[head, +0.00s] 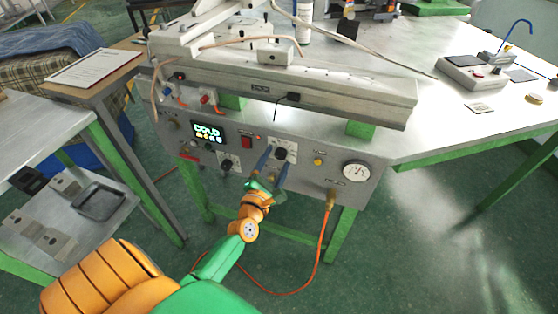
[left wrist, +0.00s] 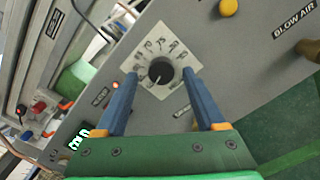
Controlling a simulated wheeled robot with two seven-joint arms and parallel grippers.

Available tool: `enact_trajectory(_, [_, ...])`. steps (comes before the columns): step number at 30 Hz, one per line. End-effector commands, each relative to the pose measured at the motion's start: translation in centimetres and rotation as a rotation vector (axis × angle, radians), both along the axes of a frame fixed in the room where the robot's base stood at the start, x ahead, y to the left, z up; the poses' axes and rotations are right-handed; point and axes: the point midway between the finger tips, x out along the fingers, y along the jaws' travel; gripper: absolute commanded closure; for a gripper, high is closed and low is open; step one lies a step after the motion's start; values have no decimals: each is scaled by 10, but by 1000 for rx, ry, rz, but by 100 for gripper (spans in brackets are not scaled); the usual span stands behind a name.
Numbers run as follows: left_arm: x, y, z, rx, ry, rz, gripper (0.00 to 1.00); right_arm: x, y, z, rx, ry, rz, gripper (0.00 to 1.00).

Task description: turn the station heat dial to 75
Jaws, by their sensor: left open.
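The station heat dial (head: 280,153) is a round black knob on a white square number plate, on the grey front panel (head: 320,165). In the left wrist view the dial (left wrist: 161,71) shows a pale mark toward the lower left; the numbers are too small to read surely. My left gripper (head: 276,157) is open in front of the panel. Its two blue fingers (left wrist: 159,76) stand on either side of the knob, with a visible gap on each side. Whether the tips reach knob depth I cannot tell. My right gripper is not in view.
A lit display (head: 208,132) reads COLD. A red switch (head: 246,142), a yellow button (head: 318,162), a pressure gauge (head: 356,172) and a second black knob (head: 229,165) share the panel. An orange hose (head: 323,235) hangs from the panel's right side.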

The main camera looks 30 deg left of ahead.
Motion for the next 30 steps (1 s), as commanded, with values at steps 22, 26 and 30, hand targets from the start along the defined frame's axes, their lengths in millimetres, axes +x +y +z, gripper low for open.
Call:
enact_trajectory(22, [7,1,0,7,3,-1,100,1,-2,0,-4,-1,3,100])
enact_trajectory(26, [7,1,0,33,10,-1,100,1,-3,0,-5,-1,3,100])
enact_trajectory(30, [7,1,0,92,25,-1,100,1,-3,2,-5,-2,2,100])
